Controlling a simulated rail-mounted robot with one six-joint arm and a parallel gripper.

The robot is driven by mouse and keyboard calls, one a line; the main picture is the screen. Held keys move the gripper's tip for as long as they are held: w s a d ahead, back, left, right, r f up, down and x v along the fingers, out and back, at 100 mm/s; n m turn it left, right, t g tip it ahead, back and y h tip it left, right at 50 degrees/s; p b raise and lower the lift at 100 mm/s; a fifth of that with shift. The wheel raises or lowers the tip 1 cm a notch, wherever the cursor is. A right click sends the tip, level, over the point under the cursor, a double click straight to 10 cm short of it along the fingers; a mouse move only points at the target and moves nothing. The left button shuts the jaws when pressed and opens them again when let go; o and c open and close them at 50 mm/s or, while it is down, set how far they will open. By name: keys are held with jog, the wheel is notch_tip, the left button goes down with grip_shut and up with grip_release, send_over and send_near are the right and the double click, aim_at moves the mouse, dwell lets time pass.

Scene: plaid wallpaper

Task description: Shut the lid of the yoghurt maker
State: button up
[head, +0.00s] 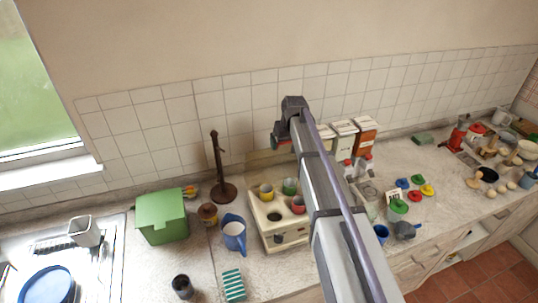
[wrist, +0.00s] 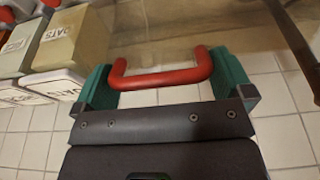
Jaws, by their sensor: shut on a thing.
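The yoghurt maker (head: 268,229) is a cream box on the counter with yellow, green and red cups in its top, left of my arm. Its top is uncovered and the cups show. In the wrist view a red handle (wrist: 160,79) sits between the green fingers of my gripper (wrist: 164,80), which is shut on it. A clear, brownish pane (wrist: 190,28) shows beyond the handle and looks like the raised lid. In the head view my gripper (head: 282,141) is high behind the yoghurt maker, near the tiled wall. The lid's hinge is not clear.
Labelled canisters (head: 344,128) stand right of my gripper; some show in the wrist view (wrist: 70,42). A brown stand (head: 222,190), blue jug (head: 233,236) and green box (head: 162,217) are to the left. Small coloured items (head: 402,184) crowd the right counter.

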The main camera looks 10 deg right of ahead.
aim_at(290, 157)
jog(key=shift+s+d+f+b, duration=0.1)
jog(key=shift+s+f+b, duration=0.05)
jog(key=shift+s, duration=0.55)
jog(key=shift+s+d+f+b, duration=0.15)
jog(key=shift+s+f+b, duration=0.05)
jog(key=shift+s, duration=0.55)
jog(key=shift+s+d+f+b, duration=0.1)
jog(key=shift+s+f+b, duration=0.05)
jog(key=shift+s, duration=0.65)
jog(key=shift+s+d+f+b, duration=0.1)
jog(key=shift+s+f+b, duration=0.2)
jog(key=shift+s, duration=0.35)
jog(key=shift+s+d+f+b, duration=0.15)
jog(key=shift+s+f+b, duration=0.15)
jog(key=shift+s, duration=0.3)
jog(key=shift+s+d+f+b, duration=0.1)
jog(key=shift+s+f+b, duration=0.2)
jog(key=shift+s, duration=0.35)
jog(key=shift+o, duration=1.2)
jog(key=shift+r, duration=0.2)
jog(key=p+v, duration=0.6)
jog(key=p, duration=0.1)
jog(key=shift+s+r, duration=0.15)
jog(key=shift+r, duration=0.2)
